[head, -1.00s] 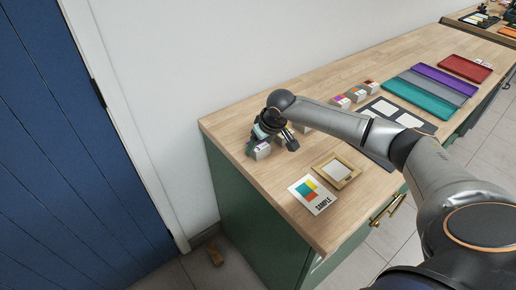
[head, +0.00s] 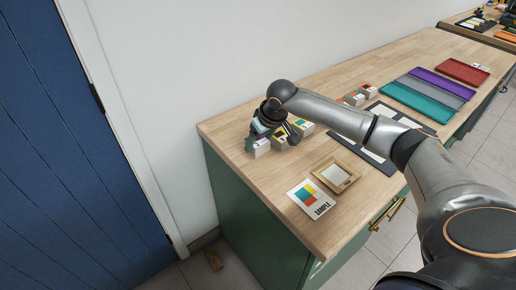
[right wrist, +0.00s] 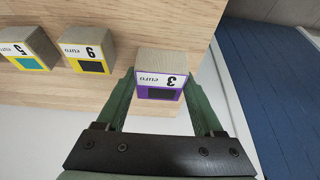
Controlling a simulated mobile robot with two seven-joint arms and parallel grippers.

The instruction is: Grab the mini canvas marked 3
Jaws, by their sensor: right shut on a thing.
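The mini canvas marked 3 (right wrist: 161,74) is a small block with a purple-edged white label and a dark square. It sits between the two green fingers of my right gripper (right wrist: 165,92), which is shut on it. In the head view this canvas (head: 261,147) is at the far left end of the wooden counter, under my right gripper (head: 268,128). I cannot tell whether it touches the counter. My left gripper is not in view.
Two yellow-edged canvases stand beside it, one marked 5 (right wrist: 28,48) and one 6 or 9 (right wrist: 90,55). A SAMPLE card (head: 311,198) and a wooden frame (head: 335,175) lie nearer the counter front. Teal (head: 418,98) and red (head: 463,70) trays lie farther right.

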